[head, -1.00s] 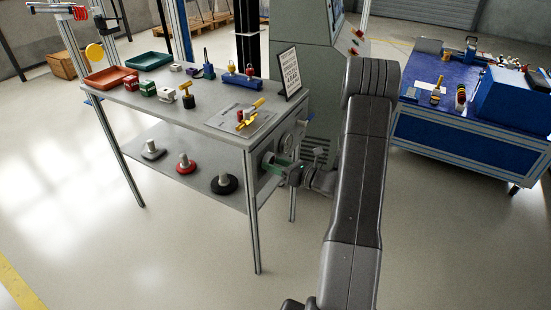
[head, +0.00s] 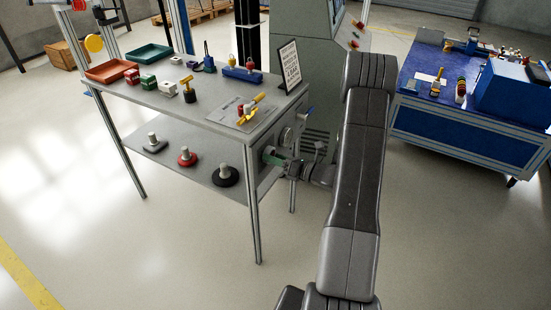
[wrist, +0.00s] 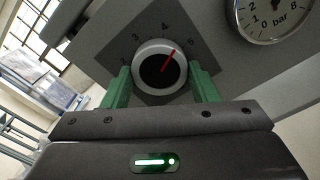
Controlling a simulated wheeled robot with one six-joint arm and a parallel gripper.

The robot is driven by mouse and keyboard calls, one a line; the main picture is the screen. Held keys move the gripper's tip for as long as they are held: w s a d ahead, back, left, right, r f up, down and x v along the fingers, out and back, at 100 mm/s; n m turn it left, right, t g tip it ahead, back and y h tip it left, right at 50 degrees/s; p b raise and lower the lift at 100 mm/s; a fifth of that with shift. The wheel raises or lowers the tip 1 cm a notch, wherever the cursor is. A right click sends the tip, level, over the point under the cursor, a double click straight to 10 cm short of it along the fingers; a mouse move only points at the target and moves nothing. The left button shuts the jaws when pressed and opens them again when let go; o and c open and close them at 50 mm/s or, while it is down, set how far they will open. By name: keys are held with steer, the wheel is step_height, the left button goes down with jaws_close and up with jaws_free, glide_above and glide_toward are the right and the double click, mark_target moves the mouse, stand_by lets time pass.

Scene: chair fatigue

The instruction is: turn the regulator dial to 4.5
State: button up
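The regulator dial (wrist: 159,68) is a round knob with a pale rim, a black face and a red pointer. It sits on a dark square plate (wrist: 122,50) with numbers; 2, 3, 4 and 5 show. The pointer aims up and right, between 4 and 5. My gripper (wrist: 160,80) has one green finger on each side of the knob, and both appear to touch its rim. In the head view my gripper (head: 278,160) is at the panel on the table's right end, where the dial is hidden.
A pressure gauge (wrist: 273,14) marked bar is up and right of the dial, its needle outside the visible part. The workbench (head: 180,108) holds trays, small parts and a sign (head: 289,65). A blue cart (head: 440,130) stands right. Open floor lies in front.

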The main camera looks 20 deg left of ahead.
steer(key=o, duration=0.4)
steer(key=d, duration=0.9)
steer(key=s+d, duration=0.1)
steer(key=d, duration=0.3)
steer(key=shift+d+p, duration=0.35)
steer(key=shift+d, duration=0.05)
steer(key=a, duration=0.9)
steer(key=w+a, duration=0.1)
steer(key=a, duration=0.3)
steer(key=shift+a+b, duration=0.4)
